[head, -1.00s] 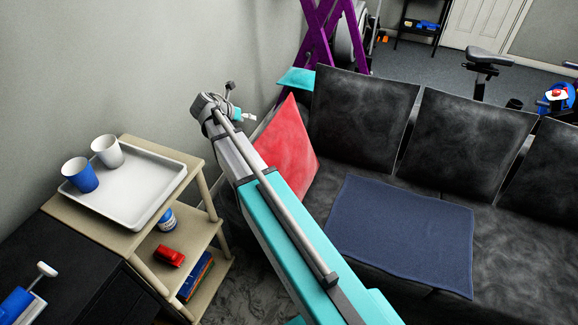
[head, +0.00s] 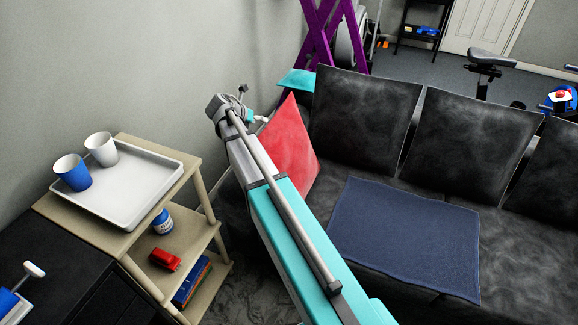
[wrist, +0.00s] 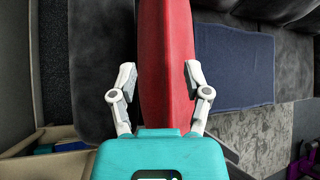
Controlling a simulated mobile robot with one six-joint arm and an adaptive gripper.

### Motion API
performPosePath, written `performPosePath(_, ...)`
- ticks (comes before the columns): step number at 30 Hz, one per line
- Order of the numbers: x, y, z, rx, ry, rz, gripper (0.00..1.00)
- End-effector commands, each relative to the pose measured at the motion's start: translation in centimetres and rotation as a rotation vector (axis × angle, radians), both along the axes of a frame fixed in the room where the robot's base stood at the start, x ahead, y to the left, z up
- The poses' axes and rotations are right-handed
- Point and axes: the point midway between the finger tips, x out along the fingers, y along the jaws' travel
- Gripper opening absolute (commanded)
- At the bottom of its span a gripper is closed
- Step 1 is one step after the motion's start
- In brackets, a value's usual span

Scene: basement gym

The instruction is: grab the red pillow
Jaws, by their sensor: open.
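The red pillow (head: 291,142) stands on edge at the left end of the dark sofa, partly hidden behind my arm in the head view. In the wrist view the red pillow (wrist: 165,50) runs edge-on up the middle of the picture, between my fingers. My gripper (wrist: 158,82) is open, one finger on each side of the pillow. The right finger looks very close to the red fabric; the left one shows a gap. I cannot tell if either touches.
A blue mat (head: 405,235) lies on the sofa seat, right of the pillow. Black back cushions (head: 362,115) line the sofa. At left, a wooden shelf cart (head: 105,238) holds a white tray (head: 150,190) with two cups. A wall runs behind the cart and my arm.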

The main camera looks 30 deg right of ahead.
Motion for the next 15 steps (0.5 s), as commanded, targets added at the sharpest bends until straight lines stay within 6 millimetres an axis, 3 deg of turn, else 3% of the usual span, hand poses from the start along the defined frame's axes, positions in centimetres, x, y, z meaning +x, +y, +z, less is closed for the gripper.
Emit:
performPosePath(5, 0.0, -0.4, -0.3, 0.000, 0.000, -0.001, 0.62)
performPosePath(15, 0.5, -3.2, -2.4, 0.001, 0.000, -0.002, 0.62)
